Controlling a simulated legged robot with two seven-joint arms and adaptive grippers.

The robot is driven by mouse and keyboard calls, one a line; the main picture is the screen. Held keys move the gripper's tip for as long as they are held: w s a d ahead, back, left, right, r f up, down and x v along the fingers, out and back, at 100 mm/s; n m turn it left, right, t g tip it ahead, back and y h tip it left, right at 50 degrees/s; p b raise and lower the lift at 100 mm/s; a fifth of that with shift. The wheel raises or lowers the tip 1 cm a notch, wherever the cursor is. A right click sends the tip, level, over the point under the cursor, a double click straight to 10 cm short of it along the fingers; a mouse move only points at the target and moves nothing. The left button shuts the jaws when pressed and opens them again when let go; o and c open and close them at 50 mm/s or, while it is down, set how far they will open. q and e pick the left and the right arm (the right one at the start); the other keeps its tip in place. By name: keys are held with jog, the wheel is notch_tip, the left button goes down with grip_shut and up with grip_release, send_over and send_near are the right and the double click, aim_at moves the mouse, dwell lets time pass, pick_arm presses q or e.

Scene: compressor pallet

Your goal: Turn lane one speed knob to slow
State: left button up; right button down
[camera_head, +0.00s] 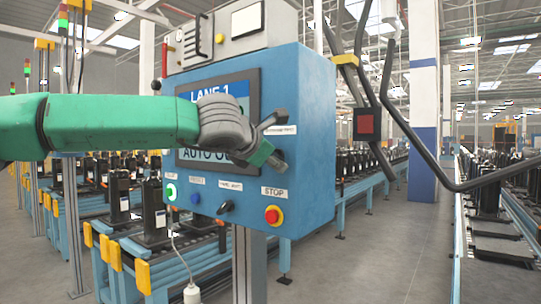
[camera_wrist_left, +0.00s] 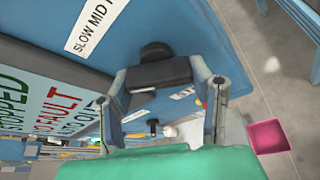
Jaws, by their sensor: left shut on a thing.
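The blue control panel (camera_head: 305,90) stands in front of me, with a screen (camera_head: 254,92) reading "LANE 1" at its top. My left gripper (camera_head: 277,140) reaches in from the left, at the right of the screen. In the left wrist view, the black speed knob (camera_wrist_left: 156,50) sits by a white label (camera_wrist_left: 95,27) reading "SLOW MID", the rest cut off. My left gripper (camera_wrist_left: 166,78) is shut on the knob, one finger on each side of its dark bar. The knob is mostly hidden in the head view. Its exact setting is unclear. My right gripper is not in view.
Below are a red stop button (camera_head: 272,215), a black selector (camera_head: 225,208), a blue button (camera_head: 195,199) and a green-ringed button (camera_head: 171,191). Conveyors with black units flank the panel.

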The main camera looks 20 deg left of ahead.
pick_arm(q)
jog(key=shift+f+n, duration=0.25)
jog(key=shift+n, duration=0.05)
dwell(0.4)
jog(key=o, duration=1.1)
jog(key=shift+c, duration=0.2)
jog(key=shift+o, duration=0.5)
jog(key=shift+w, duration=0.2)
jog(key=shift+r, duration=0.15)
jog(key=shift+s+r, duration=0.15)
jog(key=shift+s, duration=0.2)
jog(key=v, duration=1.1)
jog(key=shift+a, duration=0.3)
